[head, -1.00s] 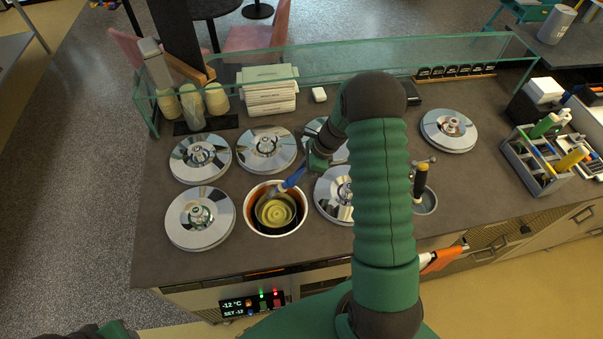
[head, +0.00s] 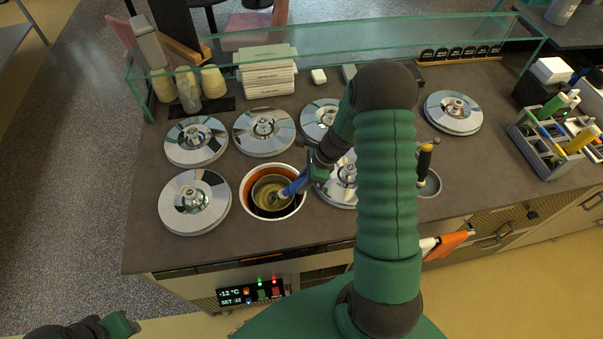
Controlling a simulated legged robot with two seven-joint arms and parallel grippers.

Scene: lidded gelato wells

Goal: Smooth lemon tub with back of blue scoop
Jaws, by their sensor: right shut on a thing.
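The open well (head: 246,186) at the front of the counter holds a round tub with yellow lemon gelato (head: 266,191) inside. My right gripper (head: 313,172) is shut on the blue scoop (head: 294,186) just right of the well. The scoop slants down to the left, with its lower end inside the tub. Whether its back touches the gelato is too small to tell. My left gripper (head: 122,324) is low at the left, away from the counter; its fingers are not clear.
Several wells around the open one have shiny lids, such as the front left lid (head: 195,201). A glass guard (head: 330,58) runs along the back. A dipper well (head: 430,184) with a dark-handled tool and a grey bottle caddy (head: 545,148) are to the right.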

